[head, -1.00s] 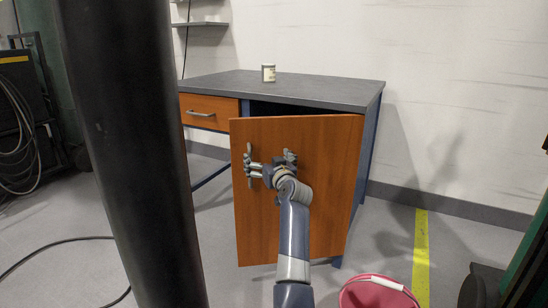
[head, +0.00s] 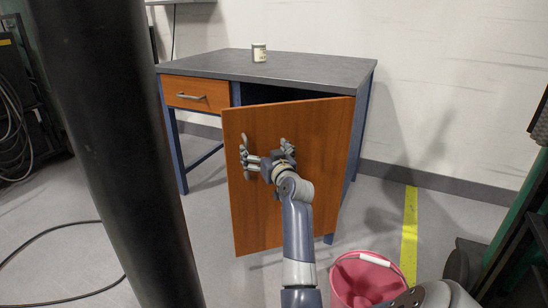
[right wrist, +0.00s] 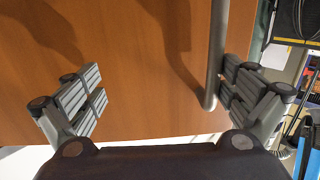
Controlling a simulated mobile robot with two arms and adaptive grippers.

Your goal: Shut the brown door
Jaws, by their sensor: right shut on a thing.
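The brown door (head: 318,170) of the desk stands ajar, with a dark gap above its top edge. It also fills most of the right wrist view (right wrist: 140,60). Its vertical grey bar handle (head: 244,143) is near the door's left edge, and on the right in the right wrist view (right wrist: 216,50). My left gripper is not in view.
The desk (head: 290,68) has a brown drawer (head: 196,94) at left and a small can (head: 259,53) on top. A pink bucket (head: 366,280) stands on the floor at lower right. A black column blocks part of the left side. A cable (head: 60,228) lies on the floor.

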